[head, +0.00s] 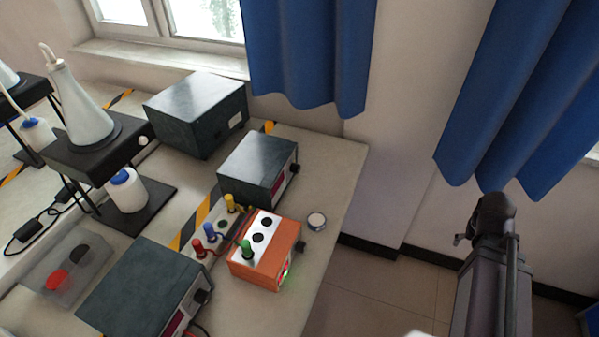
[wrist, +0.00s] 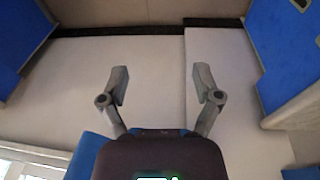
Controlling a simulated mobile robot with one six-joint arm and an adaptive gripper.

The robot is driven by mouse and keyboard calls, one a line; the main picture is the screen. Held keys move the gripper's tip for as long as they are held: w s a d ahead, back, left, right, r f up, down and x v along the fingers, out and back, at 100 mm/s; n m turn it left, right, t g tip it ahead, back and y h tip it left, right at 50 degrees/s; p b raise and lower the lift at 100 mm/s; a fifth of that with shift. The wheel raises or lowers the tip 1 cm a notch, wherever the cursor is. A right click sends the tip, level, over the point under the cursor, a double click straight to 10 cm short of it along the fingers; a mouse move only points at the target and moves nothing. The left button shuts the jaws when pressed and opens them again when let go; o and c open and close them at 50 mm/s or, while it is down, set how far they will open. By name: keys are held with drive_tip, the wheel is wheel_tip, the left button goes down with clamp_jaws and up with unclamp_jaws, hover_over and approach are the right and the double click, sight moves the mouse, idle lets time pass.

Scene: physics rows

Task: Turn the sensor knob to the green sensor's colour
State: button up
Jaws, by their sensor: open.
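An orange box with a white top (head: 263,270) stands near the right edge of the bench in the head view. A green sensor (head: 246,249) stands upright in its top, beside two empty dark holes. A green glow shows on the box's right face, and a small dark knob (head: 300,246) sticks out beside it; its pointer is too small to read. Red (head: 198,248), blue (head: 211,233) and yellow (head: 230,203) sensors stand in a pale strip left of the box. My gripper (wrist: 161,80) is open and empty in the wrist view, facing bare wall and floor, away from the bench.
Dark instrument boxes stand behind (head: 258,168) and in front (head: 145,290) of the orange box. Flasks on stands and a clear tray (head: 68,265) are at left. The floor right of the bench is open.

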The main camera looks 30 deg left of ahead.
drive_tip(key=w+a+r+n+t+h+b, duration=0.2)
drive_tip(key=w+n+t+b, duration=0.55)
drive_tip(key=w, duration=0.95)
drive_tip(key=w+a+r+n+t+y+b, duration=0.2)
drive_tip(key=w+a+n+t+y, duration=0.15)
drive_tip(key=a+n, duration=0.25)
drive_tip(key=w+a+r+n+t+y+b, duration=0.1)
drive_tip(key=w+a+r+n+t+y, duration=0.2)
drive_tip(key=a+n+t, duration=0.25)
drive_tip(key=s+a+n+y+b, duration=0.1)
drive_tip(key=a+n+y+b, duration=0.2)
drive_tip(key=a+n+y, duration=0.45)
drive_tip(key=n+g+y+b, duration=0.7)
drive_tip(key=n+g, duration=1.3)
drive_tip(key=n, duration=0.5)
approach(299, 169)
drive_tip(key=d, duration=0.2)
drive_tip(key=w+d, duration=0.1)
drive_tip(key=d, duration=0.1)
drive_tip(key=shift+w+f, duration=0.15)
drive_tip(key=shift+w, duration=0.1)
drive_tip(key=shift+s+f, duration=0.1)
drive_tip(key=shift+s, duration=0.15)
drive_tip(key=shift+a, duration=0.15)
drive_tip(key=shift+s+a, duration=0.25)
drive_tip(key=shift+a, duration=2)
drive_tip(key=shift+s+a, duration=0.25)
drive_tip(key=shift+a, duration=2)
drive_tip(key=shift+s+a, duration=0.2)
drive_tip(key=shift+a, duration=2.05)
